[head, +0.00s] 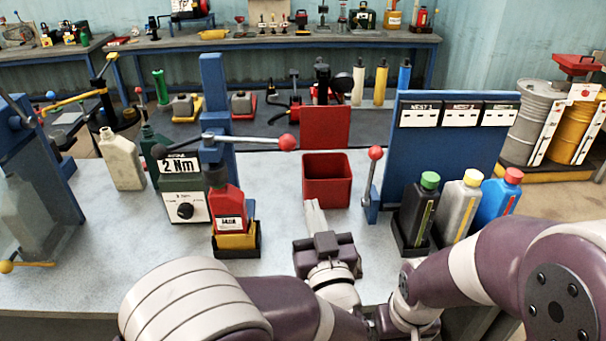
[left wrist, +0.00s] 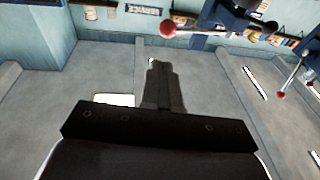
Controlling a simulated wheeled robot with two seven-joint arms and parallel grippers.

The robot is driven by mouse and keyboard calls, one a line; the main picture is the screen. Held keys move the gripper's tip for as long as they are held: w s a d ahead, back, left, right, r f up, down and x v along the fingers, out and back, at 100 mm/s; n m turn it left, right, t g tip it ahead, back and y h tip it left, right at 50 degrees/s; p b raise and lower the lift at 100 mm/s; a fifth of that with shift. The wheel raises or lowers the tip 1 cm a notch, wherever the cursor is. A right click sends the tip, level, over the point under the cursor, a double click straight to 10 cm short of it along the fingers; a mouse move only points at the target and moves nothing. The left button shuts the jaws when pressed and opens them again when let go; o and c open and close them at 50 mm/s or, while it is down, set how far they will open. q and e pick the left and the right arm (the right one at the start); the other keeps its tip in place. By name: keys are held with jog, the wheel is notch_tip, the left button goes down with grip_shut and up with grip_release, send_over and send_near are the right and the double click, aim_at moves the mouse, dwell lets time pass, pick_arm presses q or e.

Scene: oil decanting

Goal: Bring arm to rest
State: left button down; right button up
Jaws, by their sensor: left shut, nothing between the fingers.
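My left gripper (head: 314,207) is in the middle of the bench front in the head view. Its fingers are together with nothing between them. In the left wrist view the shut fingers (left wrist: 158,65) point away from the camera, with a grey surface and wall beyond. My left arm (head: 300,305) comes in along the bottom edge. My right arm (head: 490,265) comes in from the right and bends towards the lower middle; its gripper does not show. The left gripper is in front of an open red bin (head: 327,196) and apart from it.
Black, grey and blue bottles (head: 420,207) stand right, close behind my right arm. A beige jug (head: 121,160) is further left. Bare bench (head: 180,245) lies front left.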

pick_arm(q)
jog(key=w+a+f+m+g+h, duration=0.2)
jog(key=w+a+f+g+h, duration=0.3)
jog(key=a+f+g, duration=0.3)
jog(key=s+a+f+g+y, duration=0.1)
jog(key=s+a+f+g, duration=0.3)
jog(key=s+a, duration=0.3)
jog(key=s+a+f+g+y, duration=0.1)
jog(key=s+a+f+g, duration=0.4)
jog(key=s+a, duration=0.3)
jog(key=s+g, duration=0.1)
jog(key=s, duration=0.3)
jog(key=shift+a+g, duration=0.2)
jog(key=shift+g, duration=0.2)
pick_arm(e)
jog(key=shift+w+a, duration=0.1)
jog(key=shift+w, duration=0.15)
pick_arm(q)
jog(key=shift+s+f, duration=0.1)
jog(key=shift+s, duration=0.05)
